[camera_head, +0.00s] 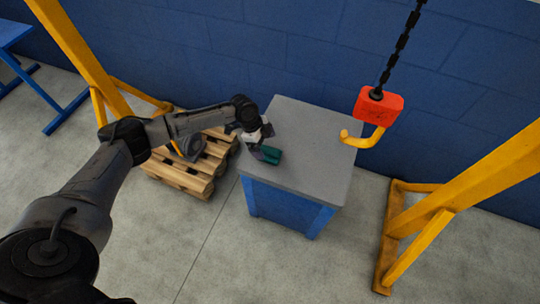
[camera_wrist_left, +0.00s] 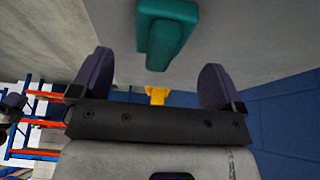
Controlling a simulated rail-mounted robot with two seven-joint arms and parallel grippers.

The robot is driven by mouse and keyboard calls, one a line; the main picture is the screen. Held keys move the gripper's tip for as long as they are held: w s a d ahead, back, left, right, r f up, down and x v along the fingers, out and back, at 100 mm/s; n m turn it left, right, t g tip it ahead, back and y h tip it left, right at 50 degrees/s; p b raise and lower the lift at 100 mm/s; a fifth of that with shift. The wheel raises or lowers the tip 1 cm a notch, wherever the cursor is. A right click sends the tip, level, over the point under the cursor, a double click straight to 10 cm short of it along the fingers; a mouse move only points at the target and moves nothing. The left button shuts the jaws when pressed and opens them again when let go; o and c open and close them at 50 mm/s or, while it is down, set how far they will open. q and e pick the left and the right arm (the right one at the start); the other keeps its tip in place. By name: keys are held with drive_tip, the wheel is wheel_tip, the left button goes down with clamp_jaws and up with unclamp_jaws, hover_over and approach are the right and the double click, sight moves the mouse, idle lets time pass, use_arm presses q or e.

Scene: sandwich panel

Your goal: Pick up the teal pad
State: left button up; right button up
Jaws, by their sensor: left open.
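The teal pad (camera_head: 272,155) lies on the grey top of a blue table (camera_head: 312,150), toward its left side. In the left wrist view the teal pad (camera_wrist_left: 167,32) shows at the top centre, beyond the fingertips. My left gripper (camera_head: 260,148) reaches in from the left and is just beside the pad, very close to it. In the left wrist view its two purple-grey fingers (camera_wrist_left: 155,82) are spread apart with nothing between them. Whether a finger touches the pad cannot be told. My right gripper is not in view.
A red hoist block (camera_head: 379,104) with a yellow hook hangs on a black chain above the table's right side. A wooden pallet (camera_head: 185,172) lies on the floor left of the table. Yellow frame legs (camera_head: 440,215) stand on both sides. The right part of the tabletop is clear.

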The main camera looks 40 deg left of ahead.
sight(268, 149)
use_arm(q)
drive_tip(key=shift+b+x, duration=0.45)
drive_tip(key=shift+x, duration=0.4)
drive_tip(key=b+x, duration=0.1)
drive_tip(key=x, duration=0.2)
drive_tip(key=shift+w+f+b, duration=0.1)
drive_tip(key=shift+b, duration=0.25)
drive_tip(key=shift+d+f, duration=0.15)
drive_tip(key=shift+f, duration=0.2)
drive_tip(key=shift+r, duration=0.1)
drive_tip(key=shift+c, duration=0.8)
drive_tip(key=c, duration=0.9)
drive_tip(key=shift+o, duration=0.2)
